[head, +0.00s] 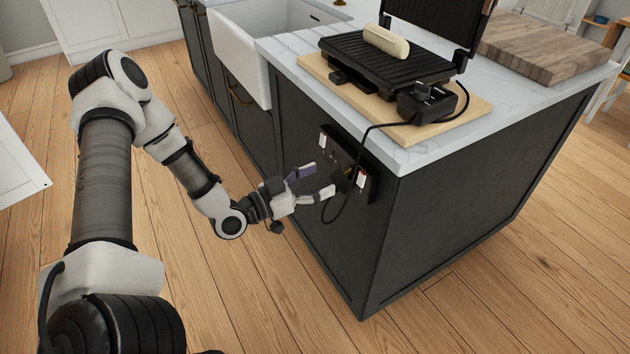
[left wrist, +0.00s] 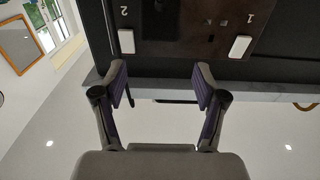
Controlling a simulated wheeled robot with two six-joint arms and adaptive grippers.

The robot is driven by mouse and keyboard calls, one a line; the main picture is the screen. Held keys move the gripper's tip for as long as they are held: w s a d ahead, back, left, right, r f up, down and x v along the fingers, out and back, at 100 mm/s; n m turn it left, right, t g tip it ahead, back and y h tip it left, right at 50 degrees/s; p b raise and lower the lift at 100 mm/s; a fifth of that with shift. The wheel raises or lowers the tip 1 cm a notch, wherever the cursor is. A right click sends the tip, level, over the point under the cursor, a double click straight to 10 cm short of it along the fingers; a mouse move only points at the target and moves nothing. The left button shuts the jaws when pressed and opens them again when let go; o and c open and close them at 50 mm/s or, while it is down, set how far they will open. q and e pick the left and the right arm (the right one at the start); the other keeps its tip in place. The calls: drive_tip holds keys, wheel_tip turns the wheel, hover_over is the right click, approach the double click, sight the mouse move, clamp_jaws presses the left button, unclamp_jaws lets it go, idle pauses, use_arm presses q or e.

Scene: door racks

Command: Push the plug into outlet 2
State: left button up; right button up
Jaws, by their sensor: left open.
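The dark outlet panel (head: 343,156) is on the side of the island, with a white switch near each end. In the left wrist view the panel (left wrist: 185,28) carries the numbers 2 at left and 1 at right, each beside a white switch. The plug is not clear; the black cord (head: 366,150) hangs from the grill, loops below the panel and rises to a small dark shape at its face, possibly the plug. My left gripper (head: 322,179) is open in front of the panel, its fingers (left wrist: 160,78) apart with nothing visible between them. My right gripper is out of view.
The electric grill (head: 395,68) stands on a wooden board (head: 317,69) on the white countertop (head: 283,47), whose edge overhangs the panel. A thick chopping block (head: 545,55) lies farther back. The wooden floor in front of the island is clear.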

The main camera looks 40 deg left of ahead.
use_arm(q)
drive_tip(key=shift+s+a, duration=0.1)
drive_tip(key=shift+s, duration=0.4)
